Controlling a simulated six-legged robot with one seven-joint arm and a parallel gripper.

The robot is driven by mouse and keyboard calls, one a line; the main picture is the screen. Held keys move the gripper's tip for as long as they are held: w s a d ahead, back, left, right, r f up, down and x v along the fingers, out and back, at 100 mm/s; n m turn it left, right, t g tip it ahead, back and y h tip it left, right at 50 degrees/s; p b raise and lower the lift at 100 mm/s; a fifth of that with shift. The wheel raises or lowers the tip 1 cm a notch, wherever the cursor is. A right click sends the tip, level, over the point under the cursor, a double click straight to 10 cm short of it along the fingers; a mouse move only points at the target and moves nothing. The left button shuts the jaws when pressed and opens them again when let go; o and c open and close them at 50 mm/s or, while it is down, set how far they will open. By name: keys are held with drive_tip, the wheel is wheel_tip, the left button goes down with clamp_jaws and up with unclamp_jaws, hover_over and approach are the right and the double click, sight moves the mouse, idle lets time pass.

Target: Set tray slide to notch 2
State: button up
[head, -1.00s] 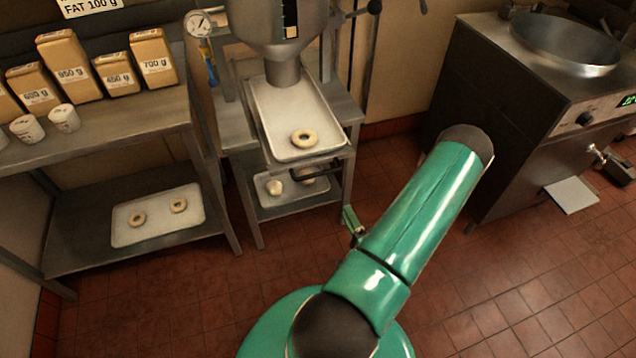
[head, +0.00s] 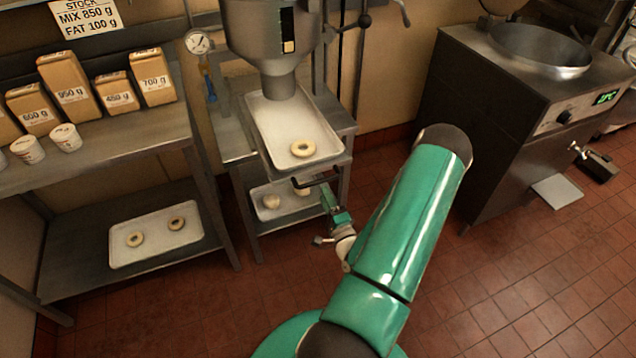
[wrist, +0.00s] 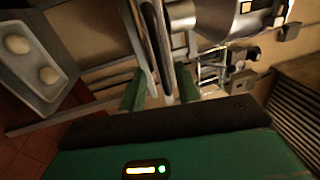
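The slide tray (head: 262,128) is a pale metal tray under the hopper spout, with one ring of dough (head: 303,148) near its front end. A dark handle (head: 305,183) sticks out below the tray's front. My gripper (head: 328,194) is just below and right of this handle in the head view. In the wrist view my two green fingertips (wrist: 160,92) stand apart, with a long narrow metal edge showing between them. I cannot tell whether they touch the handle. No notch marks are readable.
The steel hopper (head: 277,40) stands over the tray. A lower tray (head: 262,213) with dough pieces sits beneath it. A shelf (head: 90,165) with bags and cups is at left, a fryer (head: 500,120) at right.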

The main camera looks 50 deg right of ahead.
sight(318, 180)
drive_tip(key=x, duration=0.6)
drive_tip(key=shift+w+d, duration=0.2)
drive_tip(key=shift+w, duration=0.15)
drive_tip(key=shift+c, duration=0.4)
clamp_jaws()
